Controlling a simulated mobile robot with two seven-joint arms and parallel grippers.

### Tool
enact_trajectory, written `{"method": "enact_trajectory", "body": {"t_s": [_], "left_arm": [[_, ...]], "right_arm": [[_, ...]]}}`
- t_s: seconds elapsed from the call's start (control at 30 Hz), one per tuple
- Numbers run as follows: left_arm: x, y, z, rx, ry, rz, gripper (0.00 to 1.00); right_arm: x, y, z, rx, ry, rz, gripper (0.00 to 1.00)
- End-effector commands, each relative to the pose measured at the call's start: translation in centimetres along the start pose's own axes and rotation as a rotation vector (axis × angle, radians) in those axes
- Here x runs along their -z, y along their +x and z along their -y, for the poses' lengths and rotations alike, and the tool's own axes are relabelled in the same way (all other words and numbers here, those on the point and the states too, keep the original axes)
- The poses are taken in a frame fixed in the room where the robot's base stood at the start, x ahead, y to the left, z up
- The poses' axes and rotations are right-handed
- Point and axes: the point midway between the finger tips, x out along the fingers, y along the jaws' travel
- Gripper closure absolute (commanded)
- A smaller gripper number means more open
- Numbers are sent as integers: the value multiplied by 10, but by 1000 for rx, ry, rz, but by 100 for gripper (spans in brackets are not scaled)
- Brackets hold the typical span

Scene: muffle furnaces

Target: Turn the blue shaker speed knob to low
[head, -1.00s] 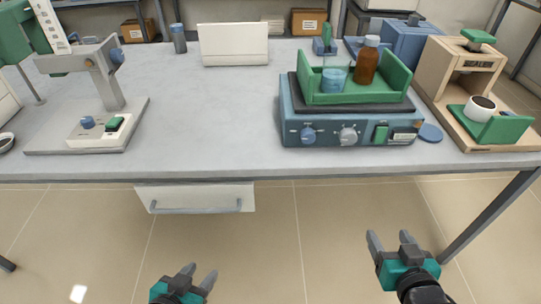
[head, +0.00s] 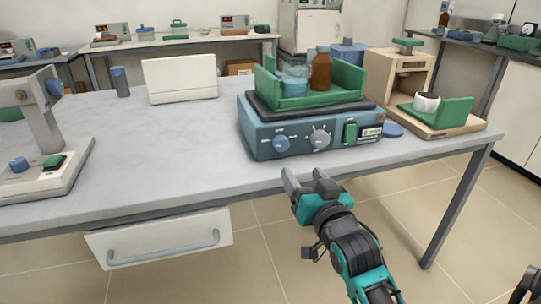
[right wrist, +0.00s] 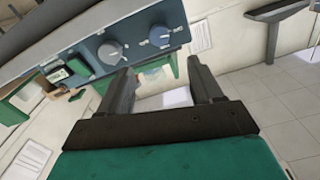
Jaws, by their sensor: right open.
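The blue shaker (head: 310,147) stands near the front edge of the table. Its front panel has a blue knob (head: 282,143) on the left and a grey knob (head: 320,139) right of it. Panel lettering is too small to read. The right wrist view shows the panel tilted and reversed, with the grey knob (right wrist: 110,53) left of the blue knob (right wrist: 160,37). My right gripper (head: 304,180) is open and empty, in front of and below the panel, apart from both knobs. Its fingers (right wrist: 161,80) point toward the panel.
A green tray (head: 310,99) on the shaker holds a beaker (head: 295,80) and a brown bottle (head: 321,70). A wooden sealer (head: 398,75) stands to the right. The table edge and a drawer (head: 160,239) lie at the front.

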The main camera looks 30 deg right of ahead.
Motion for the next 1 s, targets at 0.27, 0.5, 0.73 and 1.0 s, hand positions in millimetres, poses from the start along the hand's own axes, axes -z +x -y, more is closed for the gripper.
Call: {"method": "enact_trajectory", "body": {"t_s": [0.27, 0.5, 0.73, 1.0], "left_arm": [[-7, 5, -2, -3, -5, 1, 55], [-13, 9, -5, -7, -17, 10, 55], [-11, 10, -7, -13, -19, 2, 55], [-12, 10, -8, -15, -18, 6, 55]], "right_arm": [[-1, 42, 0, 1, -1, -1, 35], [-1, 85, 0, 2, -1, 0, 35], [-1, 114, 0, 1, -2, 1, 35], [0, 123, 0, 1, -2, 1, 35]]}}
